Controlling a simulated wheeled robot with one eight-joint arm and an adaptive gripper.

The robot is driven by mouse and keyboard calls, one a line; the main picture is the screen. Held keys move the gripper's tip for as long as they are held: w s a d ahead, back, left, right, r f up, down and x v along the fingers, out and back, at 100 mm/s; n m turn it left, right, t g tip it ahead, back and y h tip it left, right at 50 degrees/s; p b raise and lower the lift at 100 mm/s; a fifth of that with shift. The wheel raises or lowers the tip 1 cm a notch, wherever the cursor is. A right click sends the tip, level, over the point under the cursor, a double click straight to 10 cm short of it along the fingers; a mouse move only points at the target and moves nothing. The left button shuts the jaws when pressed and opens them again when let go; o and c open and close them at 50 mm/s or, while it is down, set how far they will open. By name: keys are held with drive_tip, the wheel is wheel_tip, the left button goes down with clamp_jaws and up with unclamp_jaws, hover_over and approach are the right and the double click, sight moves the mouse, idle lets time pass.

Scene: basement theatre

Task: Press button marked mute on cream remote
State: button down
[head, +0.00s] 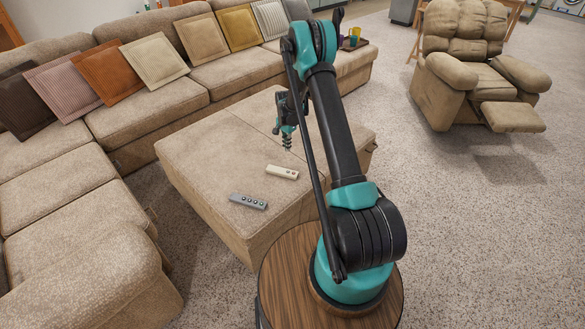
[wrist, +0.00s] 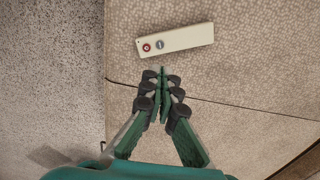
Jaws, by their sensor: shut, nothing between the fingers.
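The cream remote (head: 282,172) lies flat on the beige ottoman (head: 200,160). In the wrist view the cream remote (wrist: 188,38) shows a red button (wrist: 146,47) and a grey button (wrist: 159,44) near its left end. Their markings are too small to read. My gripper (head: 287,146) is shut and empty, pointing down above the ottoman behind the remote. In the wrist view my gripper (wrist: 161,72) has its fingertips just below the remote's edge, near the grey button. I cannot tell how high they are.
A dark grey remote (head: 248,202) with several buttons lies on the ottoman nearer to me. A sectional sofa (head: 150,110) with several cushions is at left and behind. A recliner (head: 470,75) stands at right on open carpet. The ottoman top around the remotes is clear.

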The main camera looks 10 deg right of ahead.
sight(288, 172)
drive_tip(key=shift+f, duration=0.1)
wheel_tip(288, 172, down, 14)
drive_tip(key=shift+d+r, duration=0.1)
drive_tip(key=shift+r, duration=0.05)
idle(0.5)
drive_tip(key=shift+f, duration=0.2)
drive_tip(key=shift+f, duration=0.6)
drive_tip(key=shift+s, duration=0.1)
drive_tip(key=shift+r, duration=0.55)
wheel_tip(288, 172, up, 14)
drive_tip(key=shift+f, duration=0.25)
